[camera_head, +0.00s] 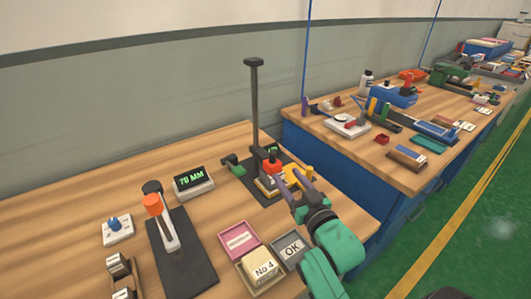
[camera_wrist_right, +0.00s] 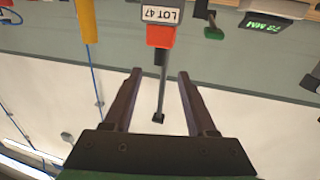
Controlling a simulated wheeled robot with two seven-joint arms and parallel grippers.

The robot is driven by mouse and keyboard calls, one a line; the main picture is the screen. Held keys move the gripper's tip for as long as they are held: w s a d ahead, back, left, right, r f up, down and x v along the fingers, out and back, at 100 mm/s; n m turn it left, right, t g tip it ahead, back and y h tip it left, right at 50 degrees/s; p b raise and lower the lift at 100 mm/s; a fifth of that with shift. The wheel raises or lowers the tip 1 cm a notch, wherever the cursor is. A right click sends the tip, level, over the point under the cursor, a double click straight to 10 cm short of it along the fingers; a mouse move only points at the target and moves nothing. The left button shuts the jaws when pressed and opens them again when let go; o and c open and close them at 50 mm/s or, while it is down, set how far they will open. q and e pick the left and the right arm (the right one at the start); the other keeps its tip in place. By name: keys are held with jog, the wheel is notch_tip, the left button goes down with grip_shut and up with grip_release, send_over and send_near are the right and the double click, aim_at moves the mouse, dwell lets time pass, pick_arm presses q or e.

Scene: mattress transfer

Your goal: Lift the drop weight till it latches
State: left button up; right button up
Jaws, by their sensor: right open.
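The drop weight (camera_head: 271,164) is a red-orange block low on the dark upright post (camera_head: 254,105) of a tester. It also shows in the wrist view (camera_wrist_right: 160,37), which looks upside down, with the post beyond it and a white "LOT 47" label (camera_wrist_right: 160,14) beside it. My right gripper (camera_head: 293,182) is open and empty, in front of and slightly right of the weight. In the wrist view its two fingers (camera_wrist_right: 158,73) stand apart and the weight lies ahead of them, not between them. The tester's base is partly hidden by my gripper. My left gripper is not in view.
A yellow part (camera_head: 300,175) stands close right of the weight and a green part (camera_head: 232,161) to its left. An orange-topped lever stand (camera_head: 160,215) and the "OK" tray (camera_head: 290,248) are nearer. A second bench stands right.

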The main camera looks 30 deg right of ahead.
aim_at(273, 161)
jog(key=w+p, duration=0.1)
jog(key=w, duration=1.2)
jog(key=shift+w+d, duration=0.3)
jog(key=shift+d, duration=0.1)
jog(key=shift+r, duration=0.1)
grip_shut()
